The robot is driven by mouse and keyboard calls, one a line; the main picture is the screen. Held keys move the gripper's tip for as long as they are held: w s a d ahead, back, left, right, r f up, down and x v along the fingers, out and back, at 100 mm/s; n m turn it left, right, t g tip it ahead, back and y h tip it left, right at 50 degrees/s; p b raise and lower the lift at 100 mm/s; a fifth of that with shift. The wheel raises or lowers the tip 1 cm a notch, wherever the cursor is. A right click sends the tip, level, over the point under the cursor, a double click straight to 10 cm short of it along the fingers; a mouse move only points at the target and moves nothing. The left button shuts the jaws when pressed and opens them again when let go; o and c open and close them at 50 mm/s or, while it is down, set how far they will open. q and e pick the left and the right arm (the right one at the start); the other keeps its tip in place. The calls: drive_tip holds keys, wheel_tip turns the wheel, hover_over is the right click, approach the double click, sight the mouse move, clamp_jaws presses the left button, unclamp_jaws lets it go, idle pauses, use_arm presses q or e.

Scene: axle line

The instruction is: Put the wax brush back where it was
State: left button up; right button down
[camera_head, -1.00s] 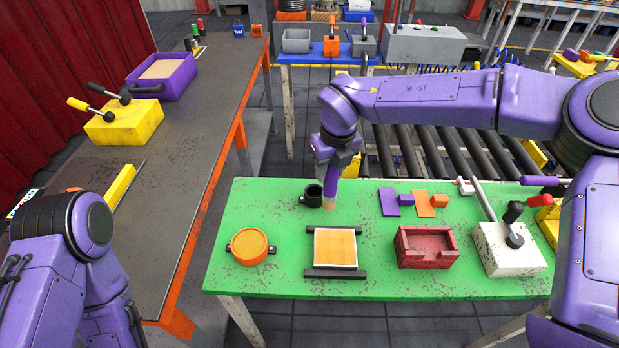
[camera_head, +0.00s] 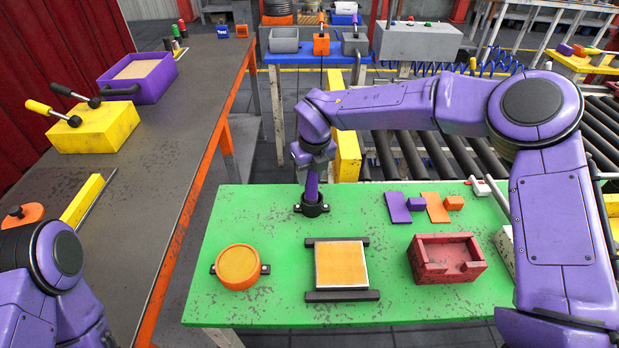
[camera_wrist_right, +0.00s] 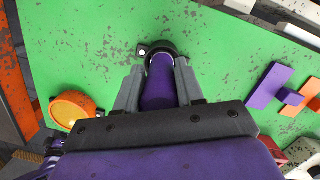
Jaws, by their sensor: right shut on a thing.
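The wax brush (camera_head: 312,187) has a purple handle and stands about upright at the back of the green table. Its lower end is inside the black ring-shaped holder (camera_head: 312,208), so its bristles are hidden. My right gripper (camera_head: 312,168) is shut on the handle from above. In the right wrist view the purple handle (camera_wrist_right: 159,85) sits between the two grey fingers, with the black holder (camera_wrist_right: 158,46) around its far end. My left arm shows at the lower left, but its gripper is out of the picture.
On the green table (camera_head: 230,305) are a round orange pot (camera_head: 238,267), a framed orange pad (camera_head: 341,264), a red box (camera_head: 446,258), and purple (camera_head: 398,208) and orange (camera_head: 435,208) plates with blocks. A dark bench (camera_head: 150,190) runs along the left.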

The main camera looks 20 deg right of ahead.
drive_tip(key=c, duration=0.9)
unclamp_jaws()
drive_tip(key=shift+c, duration=0.2)
drive_tip(key=shift+o, duration=1.1)
drive_tip(key=shift+s+d+r, duration=0.1)
drive_tip(key=shift+s+r, duration=0.1)
drive_tip(key=shift+s, duration=0.15)
drive_tip(key=shift+w+r, duration=0.15)
drive_tip(key=shift+r, duration=0.15)
wheel_tip(320, 180, up, 11)
drive_tip(key=s+b, duration=0.2)
drive_tip(key=shift+d+r, duration=0.1)
